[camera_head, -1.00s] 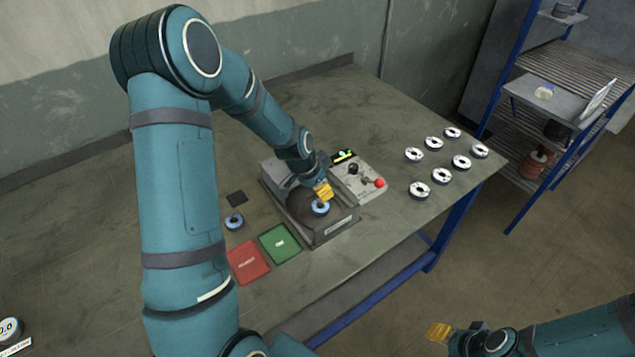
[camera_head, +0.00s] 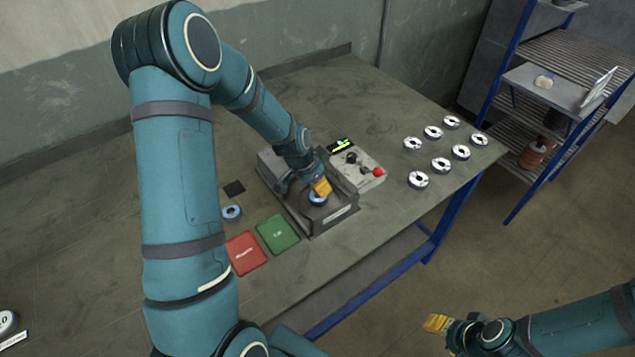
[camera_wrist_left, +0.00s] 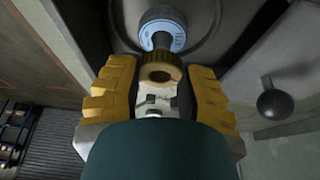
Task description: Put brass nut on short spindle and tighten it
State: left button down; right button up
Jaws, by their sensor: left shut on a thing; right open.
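The brass nut (camera_wrist_left: 158,68) is a knurled ring with a dark hole, held between the yellow fingers of my left gripper (camera_wrist_left: 162,88). The short spindle (camera_wrist_left: 161,40) shows as a dark post in the middle of a blue-labelled disc (camera_wrist_left: 163,22) on the machine. The nut lies close to the spindle in the left wrist view; I cannot tell whether they touch. In the head view my left gripper (camera_head: 321,187) is just above the disc (camera_head: 317,199), partly covering it and hiding the nut. My right gripper (camera_head: 437,323) is open and empty, off the table at lower right.
A control box (camera_head: 357,168) with a red button stands behind the machine (camera_head: 334,217). A green mat (camera_head: 278,234), a red mat (camera_head: 245,252) and another blue disc (camera_head: 231,212) lie left of it. Several white-topped discs (camera_head: 441,165) stand at right. A blue-framed shelf (camera_head: 553,75) stands beyond.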

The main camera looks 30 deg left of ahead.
pick_arm(q)
jog(key=shift+f+b, duration=0.7)
jog(key=shift+b, duration=0.35)
dwell(1.5)
jog(key=shift+f, duration=0.15)
jog(key=shift+f+b, duration=0.35)
jog(key=shift+b, duration=0.1)
jog(key=shift+f+b, duration=0.4)
jog(key=shift+f, duration=0.05)
